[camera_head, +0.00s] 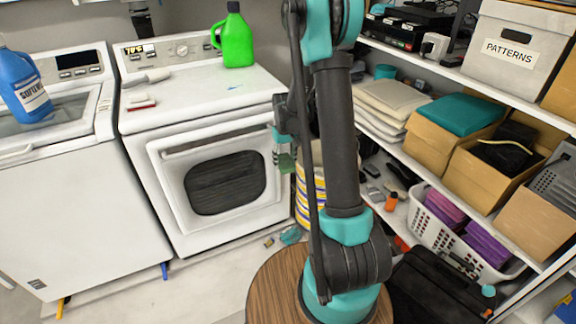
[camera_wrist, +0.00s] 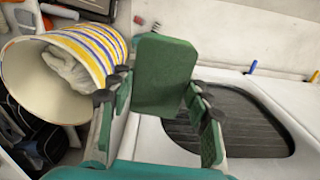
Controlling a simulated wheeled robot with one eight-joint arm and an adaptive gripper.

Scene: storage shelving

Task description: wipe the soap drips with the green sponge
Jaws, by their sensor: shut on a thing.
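My gripper (camera_wrist: 160,100) is shut on the green sponge (camera_wrist: 165,72), a flat dark green block that stands out past the fingertips in the wrist view. In the head view the sponge (camera_head: 286,162) hangs in front of the dryer's right front side, below its top edge, partly hidden by my arm. Small blue soap drips (camera_head: 235,86) show on the white dryer top (camera_head: 195,93), near the green jug. The sponge is apart from them. The drips are not seen in the wrist view.
A green jug (camera_head: 237,42) stands at the back of the dryer top; a brush (camera_head: 140,104) lies at its left. A blue bottle (camera_head: 24,88) stands on the washer. A striped bucket (camera_wrist: 85,50) stands beside the dryer. Loaded shelves (camera_head: 440,150) fill the right side.

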